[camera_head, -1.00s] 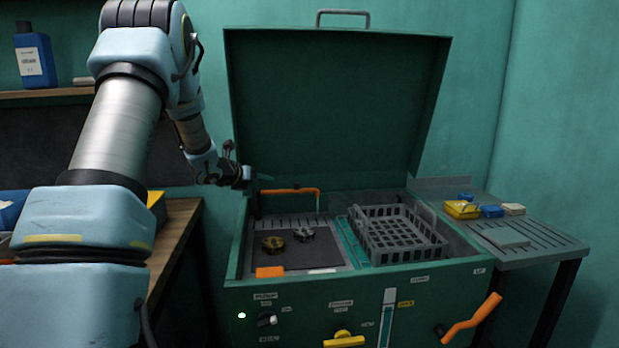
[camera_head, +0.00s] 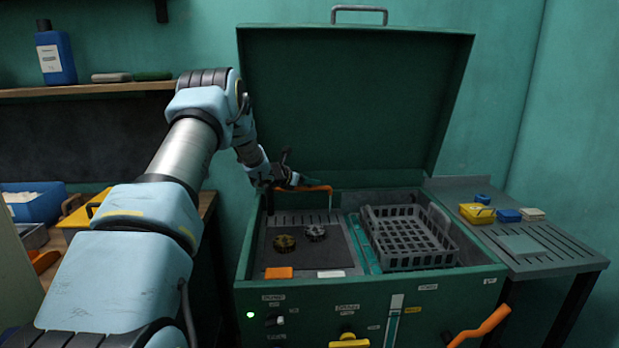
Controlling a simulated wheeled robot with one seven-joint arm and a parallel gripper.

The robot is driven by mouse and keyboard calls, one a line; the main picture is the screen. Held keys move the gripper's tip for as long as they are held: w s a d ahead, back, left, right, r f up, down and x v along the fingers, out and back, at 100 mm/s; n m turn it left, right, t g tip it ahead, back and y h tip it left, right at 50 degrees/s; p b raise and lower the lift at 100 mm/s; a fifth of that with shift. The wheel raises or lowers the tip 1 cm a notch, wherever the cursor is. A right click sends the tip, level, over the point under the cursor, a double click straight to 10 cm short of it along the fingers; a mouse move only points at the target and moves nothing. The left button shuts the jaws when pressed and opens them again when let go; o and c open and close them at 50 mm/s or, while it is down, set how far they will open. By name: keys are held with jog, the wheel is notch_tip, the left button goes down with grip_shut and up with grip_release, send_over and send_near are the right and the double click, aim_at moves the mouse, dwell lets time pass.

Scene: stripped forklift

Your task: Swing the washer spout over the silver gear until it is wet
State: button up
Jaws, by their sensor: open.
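The washer is a green cabinet with its lid raised. Its spout (camera_head: 318,188) is an orange pipe at the back of the left basin, with its tip bent down near the basin's middle. The silver gear (camera_head: 315,232) lies on the dark mat, in front of and below the spout tip. A brass-coloured gear (camera_head: 285,243) lies just left of it. My gripper (camera_head: 294,181) is small in view at the left end of the spout, with its jaws open. I cannot tell whether it touches the pipe. No water stream is visible, and I cannot tell whether the gear is wet.
The raised lid (camera_head: 350,100) stands behind. An orange crank (camera_head: 482,328) and a yellow knob (camera_head: 349,341) stick out in front. A side table (camera_head: 540,258) holds small yellow and blue items.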

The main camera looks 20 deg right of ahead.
jog(key=shift+w+d+f, duration=0.1)
jog(key=shift+d, duration=0.15)
jog(key=shift+c, duration=0.3)
grip_shut()
dwell(1.0)
